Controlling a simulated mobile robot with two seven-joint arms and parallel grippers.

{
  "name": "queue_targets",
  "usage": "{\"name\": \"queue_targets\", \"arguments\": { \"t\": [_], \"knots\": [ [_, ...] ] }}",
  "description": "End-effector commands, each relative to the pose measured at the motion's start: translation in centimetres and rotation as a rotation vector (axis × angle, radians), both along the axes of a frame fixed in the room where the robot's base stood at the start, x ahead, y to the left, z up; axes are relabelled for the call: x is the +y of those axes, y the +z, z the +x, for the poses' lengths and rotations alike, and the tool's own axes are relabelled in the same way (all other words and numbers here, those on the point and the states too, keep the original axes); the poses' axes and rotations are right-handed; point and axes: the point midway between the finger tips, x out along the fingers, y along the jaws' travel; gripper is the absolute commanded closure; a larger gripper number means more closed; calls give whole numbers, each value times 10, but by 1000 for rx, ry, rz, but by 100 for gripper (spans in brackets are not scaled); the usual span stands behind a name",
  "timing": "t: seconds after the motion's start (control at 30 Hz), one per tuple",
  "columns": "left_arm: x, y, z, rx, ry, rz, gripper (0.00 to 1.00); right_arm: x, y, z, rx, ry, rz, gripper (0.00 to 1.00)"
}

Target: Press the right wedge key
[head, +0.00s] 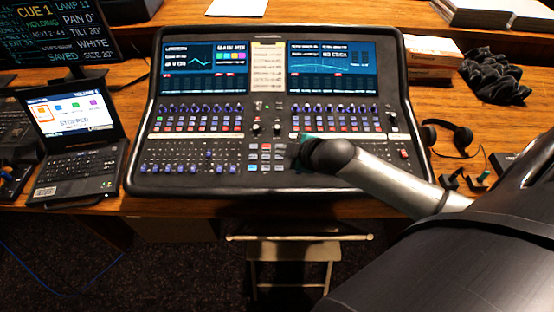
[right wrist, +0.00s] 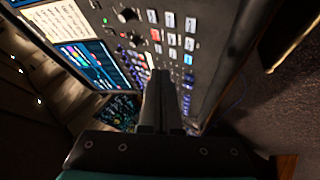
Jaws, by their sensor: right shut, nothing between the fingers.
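The mixing desk (head: 220,125) lies on the wooden table, with a block of keys (head: 266,157) in its lower middle. Most of these keys are pale, with a red one and a light blue one among them. The labels are too small to read, so I cannot tell which is the right wedge key. My right gripper (head: 303,152) is over the desk just right of this block; its fingertips are mostly hidden by my own arm. In the right wrist view the shut, empty fingers (right wrist: 160,75) point at the panel near the keys (right wrist: 172,32). I cannot tell whether they touch. My left gripper is out of view.
Faders and knobs flank the keys, below two screens (head: 205,70). A laptop (head: 75,130) stands at the left, and headphones (head: 462,135) lie at the right. A folding chair (head: 290,250) stands in front of the table.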

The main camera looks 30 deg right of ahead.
Motion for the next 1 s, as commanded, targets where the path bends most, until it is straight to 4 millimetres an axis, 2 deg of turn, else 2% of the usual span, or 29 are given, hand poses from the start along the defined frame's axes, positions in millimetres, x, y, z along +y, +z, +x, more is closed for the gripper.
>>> {"name": "queue_targets", "arguments": {
  "t": [0.13, 0.57, 0.77, 1.0],
  "knots": [
    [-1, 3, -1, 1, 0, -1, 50, -6, 11, 8, -27, 20, -20, 100],
    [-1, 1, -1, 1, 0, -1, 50, -7, 9, 8, -28, 21, -21, 100],
    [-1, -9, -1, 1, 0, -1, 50, -7, 0, 9, -28, 21, -21, 100],
    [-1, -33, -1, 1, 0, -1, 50, -8, -22, 10, -28, 22, -22, 100]
  ]
}}
